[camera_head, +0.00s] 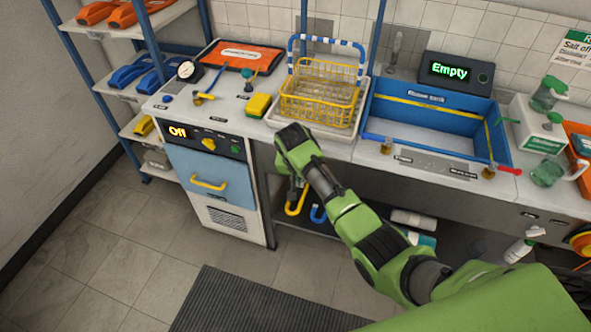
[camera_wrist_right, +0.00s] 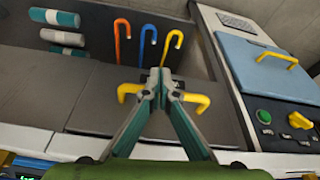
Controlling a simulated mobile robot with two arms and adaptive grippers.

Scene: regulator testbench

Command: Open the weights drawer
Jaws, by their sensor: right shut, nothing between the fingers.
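A dark grey drawer front (camera_wrist_right: 90,105) with a yellow bar handle (camera_wrist_right: 195,101) lies under the counter in the right wrist view. I read no label on it; it looks flush with the panel beside it. My right gripper (camera_wrist_right: 163,77) has its fingers together, with nothing between them. The fingers cross in front of the handle's middle, hiding it; both handle ends show on either side. I cannot tell whether they touch. In the head view my right arm reaches to the counter's front edge and its fingers are hard to make out. My left gripper is out of view.
A machine with a blue front (camera_head: 207,175), yellow handle and "Off" display stands to the left. Orange (camera_wrist_right: 121,40), blue (camera_wrist_right: 147,45) and yellow (camera_wrist_right: 171,47) hooks hang near the drawer. A yellow basket (camera_head: 318,95) and blue sink (camera_head: 435,125) are on the counter.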

